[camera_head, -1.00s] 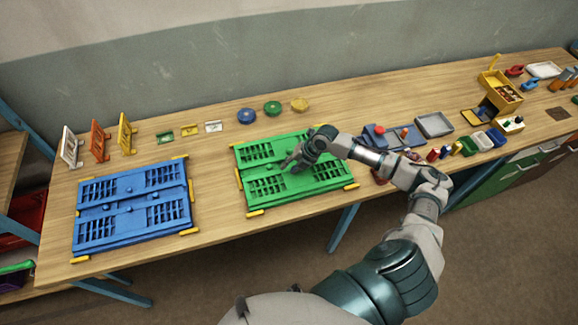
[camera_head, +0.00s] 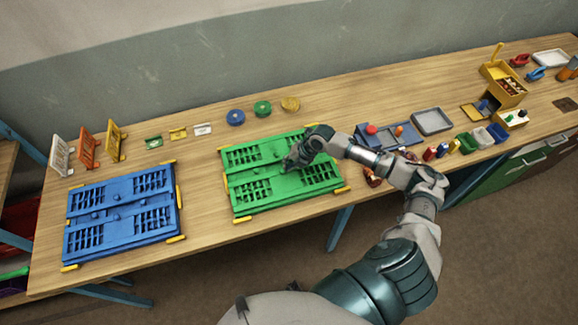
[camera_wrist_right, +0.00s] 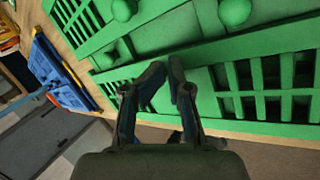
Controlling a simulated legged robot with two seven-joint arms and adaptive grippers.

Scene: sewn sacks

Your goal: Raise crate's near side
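Two flat, folded crates lie on the wooden table in the head view: a green one (camera_head: 250,197) in the middle and a blue one (camera_head: 120,213) to its left. Both have slotted panels, small round knobs and yellow corner pieces. My right gripper (camera_head: 288,165) is over the middle of the green crate. In the right wrist view its fingers (camera_wrist_right: 167,66) nearly meet at the tips, with nothing seen between them. The green crate's slotted panel and knobs (camera_wrist_right: 234,12) are just beyond them; I cannot tell whether they touch. My left gripper is not in view.
Round blue, green and yellow discs (camera_head: 263,108) lie behind the green crate. Upright white, orange and yellow frames (camera_head: 88,147) stand behind the blue one. Grey trays (camera_head: 432,122) and small parts fill the right. The table's front edge runs close before both crates.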

